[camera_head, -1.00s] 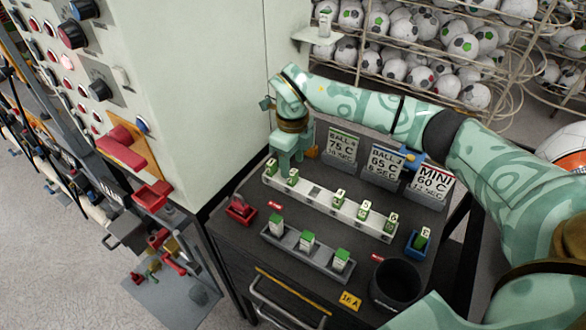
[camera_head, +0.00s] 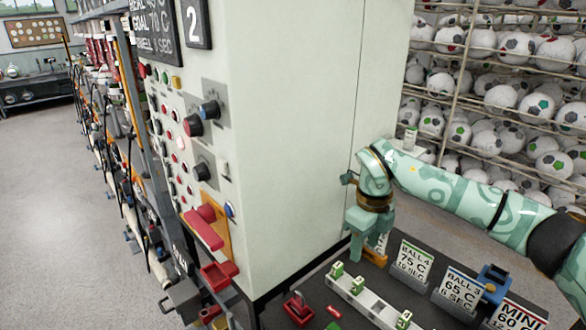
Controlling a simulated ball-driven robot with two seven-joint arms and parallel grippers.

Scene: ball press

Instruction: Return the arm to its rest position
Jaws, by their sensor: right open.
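My right arm reaches in from the right in pale green with darker swirls. My right gripper (camera_head: 357,256) points down over the far left corner of the dark work top, close to the tall pale machine cabinet (camera_head: 290,120). It is open, and I see nothing held between its fingers. The white rack (camera_head: 372,308) with green-topped pieces runs in front of and below it. An orange piece (camera_head: 375,258) shows just beside the fingers; I cannot tell if they touch. My left gripper is out of view.
Sign cards, such as the "BALL 4 75 C" card (camera_head: 412,261), stand right of the gripper, with a blue holder (camera_head: 492,281) among them. A red lever (camera_head: 205,228) sticks out from the cabinet. Wire shelves of footballs (camera_head: 515,45) fill the back right. The left floor is clear.

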